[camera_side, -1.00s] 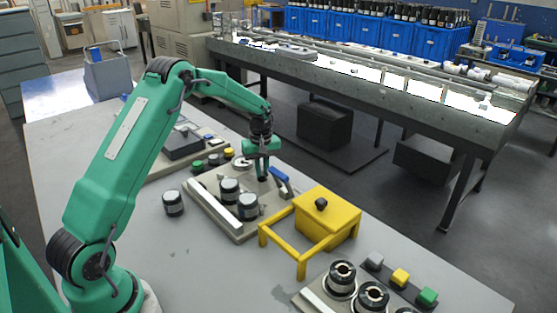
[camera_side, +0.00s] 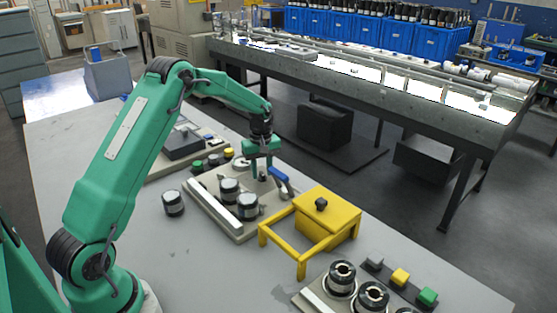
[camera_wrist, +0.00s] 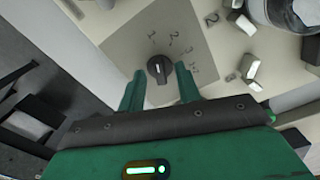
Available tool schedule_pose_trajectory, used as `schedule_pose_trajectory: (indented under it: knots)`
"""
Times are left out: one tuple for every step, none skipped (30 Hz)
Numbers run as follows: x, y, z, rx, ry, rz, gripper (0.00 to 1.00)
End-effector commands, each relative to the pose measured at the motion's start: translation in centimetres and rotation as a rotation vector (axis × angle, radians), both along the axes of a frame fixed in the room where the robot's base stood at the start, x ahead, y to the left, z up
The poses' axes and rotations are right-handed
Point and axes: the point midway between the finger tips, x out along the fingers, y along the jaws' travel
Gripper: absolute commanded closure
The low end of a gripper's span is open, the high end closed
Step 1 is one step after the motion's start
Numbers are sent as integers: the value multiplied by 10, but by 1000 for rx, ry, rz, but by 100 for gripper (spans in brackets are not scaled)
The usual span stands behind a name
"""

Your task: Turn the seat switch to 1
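The seat switch (camera_wrist: 160,68) is a small dark knob with a white mark on a beige plate (camera_wrist: 200,52), with the numbers 1, 2 and 3 printed around its far side. The white mark points roughly up the picture; I cannot tell exactly which number it meets. My gripper (camera_wrist: 159,72) is open, with one green finger on each side of the knob and gaps between. In the side view my gripper (camera_side: 262,173) hangs over the far end of the beige panel (camera_side: 222,222), where its fingers hide the knob.
Black-and-white rollers (camera_side: 229,190) stand on the panel close to my gripper. A blue lever (camera_side: 279,174) is just right of it. A yellow box and frame (camera_side: 328,213) stand to the right. A loose roller (camera_side: 173,203) sits on the table at left.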

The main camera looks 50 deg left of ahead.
Motion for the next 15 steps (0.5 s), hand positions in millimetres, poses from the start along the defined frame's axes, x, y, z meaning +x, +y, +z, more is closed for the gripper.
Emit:
schedule_pose_trajectory:
  knots:
    - [0, 0, 1, 0, 0, 0, 66]
    - [0, 0, 2, 0, 0, 0, 66]
    - [0, 0, 4, 1, -1, 0, 66]
    - [0, 0, 6, 1, -1, 0, 66]
    - [1, 0, 8, 1, -3, 0, 66]
    - [1, 0, 12, 1, -3, 0, 66]
    - [1, 0, 15, 1, -3, 0, 66]
    - [1, 0, 18, 1, -3, 0, 66]
    - [1, 0, 22, 1, -3, 0, 66]
    - [1, 0, 26, 1, -3, 0, 66]
    - [1, 0, 30, 2, -4, 0, 66]
    - [1, 0, 35, 1, -3, 0, 66]
    - [1, 0, 39, 2, -4, 0, 66]
    - [1, 0, 43, 2, -4, 0, 66]
    - [0, 0, 48, 1, -3, 0, 66]
